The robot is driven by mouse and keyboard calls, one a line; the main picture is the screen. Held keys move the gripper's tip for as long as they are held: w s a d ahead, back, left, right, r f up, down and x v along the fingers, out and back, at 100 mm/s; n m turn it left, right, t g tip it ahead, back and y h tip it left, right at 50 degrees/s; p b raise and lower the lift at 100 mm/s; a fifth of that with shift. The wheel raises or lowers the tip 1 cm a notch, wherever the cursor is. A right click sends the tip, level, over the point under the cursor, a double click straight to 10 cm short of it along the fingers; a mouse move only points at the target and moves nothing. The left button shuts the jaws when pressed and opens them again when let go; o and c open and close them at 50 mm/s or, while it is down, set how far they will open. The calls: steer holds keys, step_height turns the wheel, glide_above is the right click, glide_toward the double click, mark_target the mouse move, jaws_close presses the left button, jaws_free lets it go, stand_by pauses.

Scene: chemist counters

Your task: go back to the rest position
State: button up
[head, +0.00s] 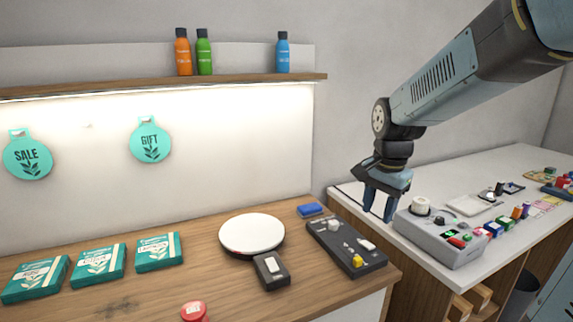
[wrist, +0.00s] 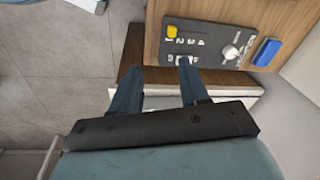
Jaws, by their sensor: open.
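My gripper (head: 378,204) is open and empty, hanging fingers down above the gap between the wooden counter and the white counter in the head view. In the wrist view its two fingers (wrist: 156,82) are apart with nothing between them. A dark control panel (head: 346,248) lies on the wooden counter just left of my gripper, with a yellow knob, a white knob and a white switch. The panel also shows in the wrist view (wrist: 208,50), beyond the fingertips. My arm reaches in from the upper right of the head view.
A grey device (head: 440,240) with buttons stands on the white counter right of my gripper. The wooden counter holds a round white scale (head: 252,234), a blue block (head: 311,210), teal boxes (head: 98,263) and a red button (head: 194,311). A shelf (head: 150,87) carries several bottles.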

steer(key=s+d+r+n+t, duration=0.1)
steer(key=s+r+n+t, duration=0.1)
steer(key=s+n, duration=0.3)
steer(key=s+r+n+t, duration=0.2)
steer(key=s+r+n, duration=0.2)
steer(key=s, duration=0.5)
steer(key=shift+s+d+r+n, duration=0.15)
steer(key=shift+s+d+n, duration=0.2)
steer(key=shift+d+n, duration=0.05)
